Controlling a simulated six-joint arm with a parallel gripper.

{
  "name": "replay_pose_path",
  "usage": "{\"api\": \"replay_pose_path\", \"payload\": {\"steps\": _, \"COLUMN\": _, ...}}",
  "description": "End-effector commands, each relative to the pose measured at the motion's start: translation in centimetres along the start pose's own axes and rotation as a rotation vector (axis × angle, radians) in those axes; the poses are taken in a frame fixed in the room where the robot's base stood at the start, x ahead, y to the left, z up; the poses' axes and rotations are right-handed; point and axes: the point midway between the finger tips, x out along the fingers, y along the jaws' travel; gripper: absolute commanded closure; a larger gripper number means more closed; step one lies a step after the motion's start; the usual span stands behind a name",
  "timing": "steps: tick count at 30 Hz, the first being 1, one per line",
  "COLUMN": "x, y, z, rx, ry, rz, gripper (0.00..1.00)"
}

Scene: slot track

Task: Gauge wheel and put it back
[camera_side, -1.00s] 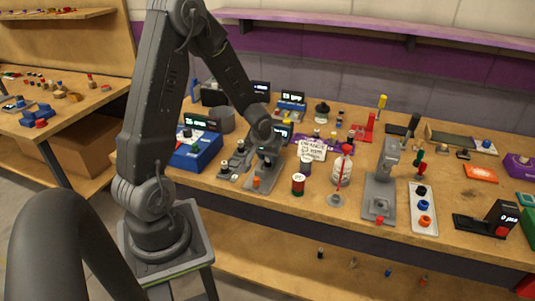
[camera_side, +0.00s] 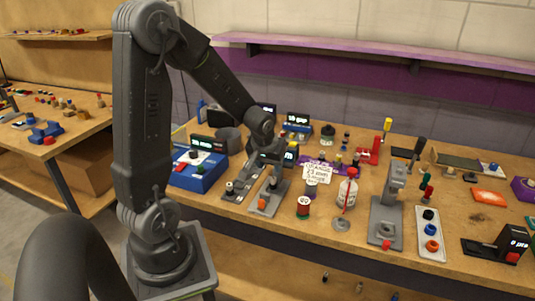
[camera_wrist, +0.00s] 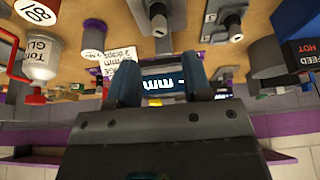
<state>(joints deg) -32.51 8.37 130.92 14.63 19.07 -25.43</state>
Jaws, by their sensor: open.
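My gripper (camera_side: 270,160) is open above the grey gauge stand (camera_side: 280,190), which has an orange knob at its front. In the wrist view my two fingers (camera_wrist: 162,88) stand apart, with a lit display reading "mm" (camera_wrist: 162,82) behind the gap. I see no wheel held between them. A grey plate (camera_side: 238,195) lies just left of the stand, with a small dark and metallic round piece (camera_side: 229,186) on it. A similar metallic round piece shows in the wrist view (camera_wrist: 233,24). I cannot tell which piece is the wheel; the spot under my gripper is partly hidden.
A blue box (camera_side: 198,175) stands left of the plate. A grey press (camera_side: 388,210) stands farther right. Bare bench shows near the front edge.

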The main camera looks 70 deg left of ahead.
Motion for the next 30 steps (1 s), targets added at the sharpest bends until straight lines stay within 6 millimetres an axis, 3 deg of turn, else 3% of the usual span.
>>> {"api": "replay_pose_path", "payload": {"steps": 6, "x": -3.5, "y": 0.0, "z": -0.1, "rx": 0.001, "ry": 0.004, "rz": 0.001, "gripper": 0.55}}
{"api": "replay_pose_path", "payload": {"steps": 11, "x": -4.8, "y": 0.0, "z": 0.0, "rx": 0.001, "ry": 0.001, "rz": 0.001, "gripper": 0.55}}
{"api": "replay_pose_path", "payload": {"steps": 16, "x": -7.5, "y": 1.7, "z": 1.1, "rx": 0.074, "ry": 0.016, "rz": 0.031, "gripper": 0.55}}
{"api": "replay_pose_path", "payload": {"steps": 20, "x": -12.3, "y": 4.6, "z": 4.1, "rx": 0.230, "ry": 0.042, "rz": 0.100, "gripper": 0.55}}
{"api": "replay_pose_path", "payload": {"steps": 23, "x": -16.1, "y": 6.2, "z": 7.4, "rx": 0.373, "ry": 0.059, "rz": 0.167, "gripper": 0.55}}
{"api": "replay_pose_path", "payload": {"steps": 27, "x": -20.1, "y": 7.1, "z": 11.9, "rx": 0.552, "ry": 0.077, "rz": 0.254, "gripper": 0.55}}
{"api": "replay_pose_path", "payload": {"steps": 30, "x": -21.8, "y": 7.1, "z": 14.2, "rx": 0.642, "ry": 0.086, "rz": 0.301, "gripper": 0.55}}
